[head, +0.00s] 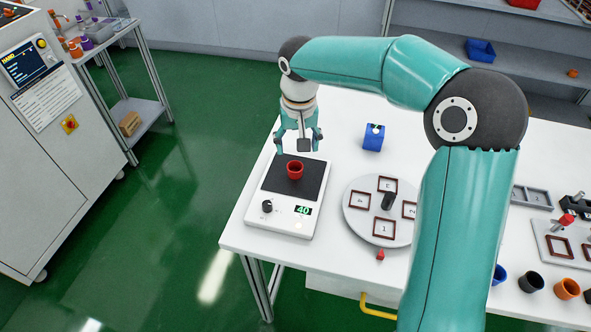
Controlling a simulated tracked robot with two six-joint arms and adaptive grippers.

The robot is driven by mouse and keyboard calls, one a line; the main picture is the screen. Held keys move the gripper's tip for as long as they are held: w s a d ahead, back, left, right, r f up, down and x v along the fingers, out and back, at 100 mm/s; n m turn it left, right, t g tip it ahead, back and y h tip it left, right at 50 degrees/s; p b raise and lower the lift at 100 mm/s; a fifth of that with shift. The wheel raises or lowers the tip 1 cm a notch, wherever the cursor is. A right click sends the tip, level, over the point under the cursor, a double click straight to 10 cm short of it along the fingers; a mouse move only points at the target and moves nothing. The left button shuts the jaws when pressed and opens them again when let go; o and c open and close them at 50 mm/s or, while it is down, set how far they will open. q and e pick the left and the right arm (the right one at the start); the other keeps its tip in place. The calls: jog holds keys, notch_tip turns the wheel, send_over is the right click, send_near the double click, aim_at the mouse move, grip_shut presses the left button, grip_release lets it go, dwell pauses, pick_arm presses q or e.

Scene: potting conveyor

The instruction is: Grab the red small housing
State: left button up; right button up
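The red small housing (295,171) is a short, open-topped red cup. It stands upright on the dark plate of a white device (265,215) whose green display reads 40. My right gripper (299,147) points down just above and behind the red housing in the picture. Its teal fingers are spread apart, with nothing seen between them. The fingers appear clear of the housing. My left gripper is not in view.
A blue block (373,138) and a round grey turntable (358,223) with numbered frames stand right of the device. Blue, black (531,281) and orange (567,288) cups stand at the front right. A small red piece (380,255) lies by the turntable. The table's left edge is near the device.

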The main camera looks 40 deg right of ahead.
aim_at(295, 164)
jog(key=shift+w+a+f+p, duration=0.1)
jog(key=shift+w+f+p, duration=0.1)
jog(key=shift+f, duration=1.55)
jog(key=shift+w+a+f+p, duration=0.1)
jog(key=shift+f+p, duration=0.05)
jog(key=shift+f, duration=1.6)
jog(key=shift+s, duration=0.1)
jog(key=c, duration=0.9)
